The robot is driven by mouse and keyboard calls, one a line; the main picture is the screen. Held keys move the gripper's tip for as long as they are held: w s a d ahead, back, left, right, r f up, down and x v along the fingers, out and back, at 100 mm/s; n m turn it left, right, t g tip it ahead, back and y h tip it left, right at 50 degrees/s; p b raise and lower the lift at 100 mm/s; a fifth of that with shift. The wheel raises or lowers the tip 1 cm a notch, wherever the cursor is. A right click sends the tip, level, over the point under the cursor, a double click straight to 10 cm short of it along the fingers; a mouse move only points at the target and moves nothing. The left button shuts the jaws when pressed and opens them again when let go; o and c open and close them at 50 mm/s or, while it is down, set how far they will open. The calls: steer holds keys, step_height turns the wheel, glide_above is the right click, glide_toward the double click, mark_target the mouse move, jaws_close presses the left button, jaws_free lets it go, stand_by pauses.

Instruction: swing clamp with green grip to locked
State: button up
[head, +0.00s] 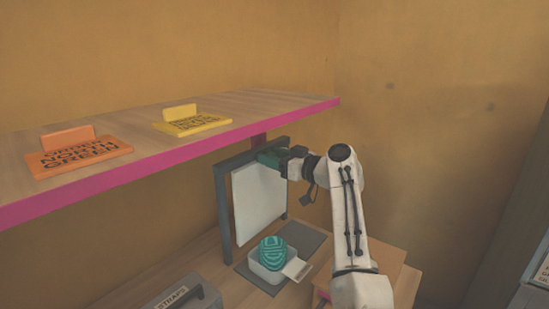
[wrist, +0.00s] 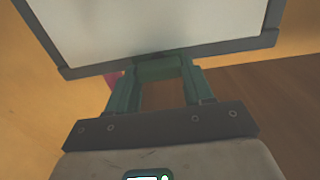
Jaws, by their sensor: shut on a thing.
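The clamp is a dark grey frame (head: 223,205) around a pale plate (head: 259,203). A green grip (wrist: 157,68) sits on that edge. My gripper (head: 268,157) is at the frame's top edge. In the wrist view its two teal fingers (wrist: 157,78) close on the grip from both sides. In the head view the gripper mostly hides the grip.
A wooden shelf (head: 240,105) with a pink edge holds an orange sign (head: 80,155) and a yellow sign (head: 192,124). Below stand a white box (head: 266,273) with a teal striped ball (head: 272,252), a grey mat (head: 305,237), and a grey straps case (head: 205,300).

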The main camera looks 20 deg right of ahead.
steer(key=shift+m, duration=0.4)
steer(key=shift+c, duration=0.3)
steer(key=m+p, duration=0.1)
steer(key=m, duration=0.4)
steer(key=m+p, duration=0.2)
steer(key=m, duration=0.4)
steer(key=m+p, duration=0.1)
steer(key=m, duration=0.5)
steer(key=shift+w+d+f+p, duration=0.15)
steer(key=shift+d+f+p, duration=0.05)
steer(key=shift+d+p, duration=0.1)
steer(key=shift+f, duration=0.1)
steer(key=o, duration=1)
steer(key=shift+o, duration=0.2)
